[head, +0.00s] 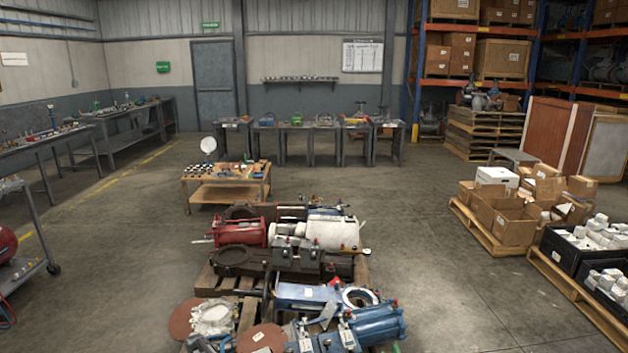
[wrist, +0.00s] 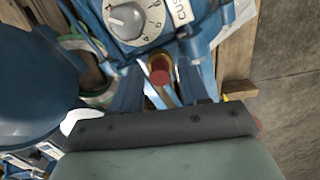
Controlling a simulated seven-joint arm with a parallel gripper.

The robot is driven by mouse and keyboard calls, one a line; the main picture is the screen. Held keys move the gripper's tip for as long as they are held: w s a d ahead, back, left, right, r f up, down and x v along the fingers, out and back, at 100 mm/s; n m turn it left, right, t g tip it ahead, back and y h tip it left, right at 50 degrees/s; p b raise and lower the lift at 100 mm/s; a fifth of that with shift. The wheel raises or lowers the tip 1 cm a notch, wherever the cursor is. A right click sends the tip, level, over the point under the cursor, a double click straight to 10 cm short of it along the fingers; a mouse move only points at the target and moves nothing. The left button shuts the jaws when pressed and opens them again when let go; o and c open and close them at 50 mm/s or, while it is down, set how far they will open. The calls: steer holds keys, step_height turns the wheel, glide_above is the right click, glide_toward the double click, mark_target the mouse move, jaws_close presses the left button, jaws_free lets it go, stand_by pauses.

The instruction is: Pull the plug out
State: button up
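In the wrist view, a red round cap (wrist: 160,71) sits on a brass-coloured stem at the blue machine; it may be the plug, but I cannot be sure. A white dial (wrist: 130,20) with a grey knob is above it on the machine. My gripper (wrist: 158,124) shows as a dark bar with a grey-green body at the bottom, just below the cap. In the head view, blue equipment (head: 376,323) with small red parts lies on the near pallet; my gripper is not visible there.
The near pallet (head: 246,318) is crowded with a red motor (head: 239,232), a white cylinder (head: 333,233) and dark castings. A wooden cart (head: 225,194) stands behind it. Boxes on pallets (head: 512,222) are at the right. Concrete floor (head: 428,270) between is clear.

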jaws_close()
stand_by(0.5)
steer(key=shift+r, duration=0.1)
steer(key=shift+w+r, duration=0.2)
steer(key=shift+r, duration=2.6)
steer(key=shift+r, duration=0.1)
